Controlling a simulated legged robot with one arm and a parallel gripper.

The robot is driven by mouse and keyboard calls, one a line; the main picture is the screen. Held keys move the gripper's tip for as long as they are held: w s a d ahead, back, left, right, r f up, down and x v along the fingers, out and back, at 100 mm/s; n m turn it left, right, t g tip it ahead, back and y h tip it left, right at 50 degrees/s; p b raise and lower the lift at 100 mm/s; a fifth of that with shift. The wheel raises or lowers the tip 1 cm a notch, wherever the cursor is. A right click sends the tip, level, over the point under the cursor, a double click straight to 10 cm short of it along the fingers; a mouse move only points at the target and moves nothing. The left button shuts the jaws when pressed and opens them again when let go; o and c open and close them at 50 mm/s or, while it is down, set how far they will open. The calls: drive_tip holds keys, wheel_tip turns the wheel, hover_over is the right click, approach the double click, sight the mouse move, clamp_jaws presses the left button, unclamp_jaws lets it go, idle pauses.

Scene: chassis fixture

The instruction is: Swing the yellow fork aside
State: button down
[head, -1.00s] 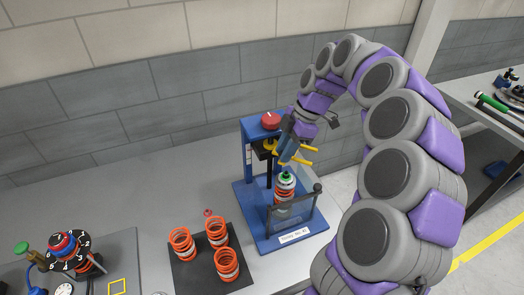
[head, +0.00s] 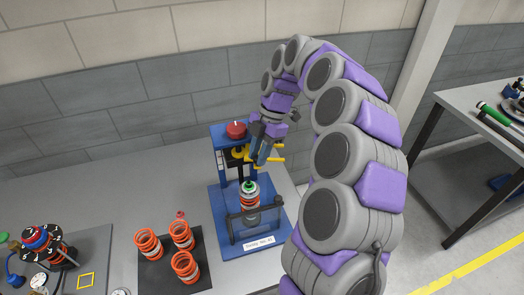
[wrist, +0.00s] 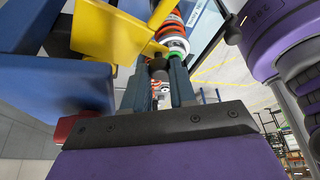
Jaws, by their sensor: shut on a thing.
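The yellow fork (head: 277,159) is on the blue press stand (head: 219,165), with its prongs pointing right in the head view. It fills the upper left of the wrist view (wrist: 103,32). My gripper (head: 262,158) is at the fork, above the shock with the orange spring (head: 250,200). In the wrist view my gripper (wrist: 159,72) has its fingers close around a dark knob beside a thin yellow part of the fork. The fork's pivot is hidden. The shock stands upright in the stand under the fork, its green top visible.
A red knob (head: 236,130) tops the stand, and a clear guard (head: 258,222) stands in front of the shock. Three orange springs (head: 181,235) stand on a dark mat to the left. A fixture with a numbered dial (head: 42,245) is at far left. Bare table lies behind the springs.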

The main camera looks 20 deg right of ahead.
drive_tip(key=c, duration=1.2)
unclamp_jaws()
drive_tip(key=shift+w, duration=0.1)
drive_tip(key=shift+p+v, duration=5.2)
drive_tip(key=shift+v, duration=3.5)
drive_tip(key=shift+d, duration=0.1)
